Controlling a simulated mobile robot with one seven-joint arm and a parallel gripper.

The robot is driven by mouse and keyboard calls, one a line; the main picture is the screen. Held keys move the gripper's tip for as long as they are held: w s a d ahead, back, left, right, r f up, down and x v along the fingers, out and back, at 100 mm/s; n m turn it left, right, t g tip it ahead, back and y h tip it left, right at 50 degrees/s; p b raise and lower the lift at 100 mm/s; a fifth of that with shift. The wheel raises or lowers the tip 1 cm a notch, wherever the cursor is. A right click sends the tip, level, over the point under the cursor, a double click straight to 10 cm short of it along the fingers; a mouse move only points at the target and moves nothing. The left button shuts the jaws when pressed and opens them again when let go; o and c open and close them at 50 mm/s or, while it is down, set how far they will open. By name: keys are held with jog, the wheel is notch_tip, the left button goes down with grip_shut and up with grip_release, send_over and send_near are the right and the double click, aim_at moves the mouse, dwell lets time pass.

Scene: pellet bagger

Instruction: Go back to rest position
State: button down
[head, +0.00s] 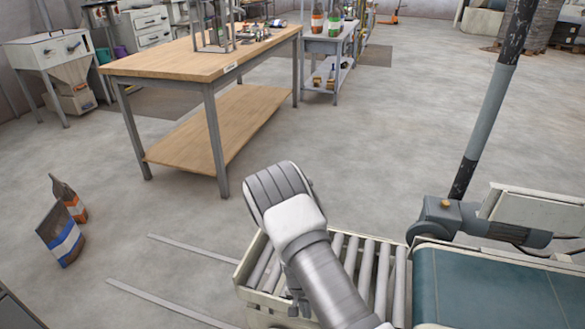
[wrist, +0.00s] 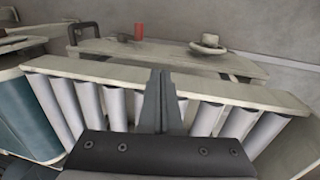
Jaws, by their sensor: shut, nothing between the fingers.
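My arm reaches over the roller conveyor (head: 372,262) in the head view, its lower part running off the bottom edge. The fingertips are hidden or too small to make out there. In the wrist view my gripper (wrist: 159,75) is shut and empty. Its two dark fingers meet in front of the pale rollers (wrist: 85,105) and the conveyor's cream side rail (wrist: 225,90).
A teal conveyor belt (head: 490,285) lies at the lower right beside a grey post (head: 485,115). A wooden workbench (head: 185,62) stands at the back left. Two bags (head: 62,235) are on the floor at the left.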

notch_tip(320, 180, up, 31)
jog(key=w+d+n+t+y, duration=0.1)
jog(key=t+y, duration=0.1)
jog(key=y, duration=0.1)
jog(key=s+d+r+n+t, duration=0.1)
jog(key=s+d+r, duration=0.2)
jog(key=s+r, duration=0.35)
jog(key=s+d+r+n+t+h, duration=0.1)
jog(key=s+d+r+t, duration=0.15)
jog(key=s+r, duration=0.4)
jog(key=s+d+r+n+t, duration=0.1)
jog(key=s+d+r, duration=0.2)
jog(key=s+r, duration=0.35)
notch_tip(320, 180, up, 20)
jog(key=p, duration=2.1)
jog(key=shift+s+r, duration=0.25)
jog(key=shift+s, duration=0.15)
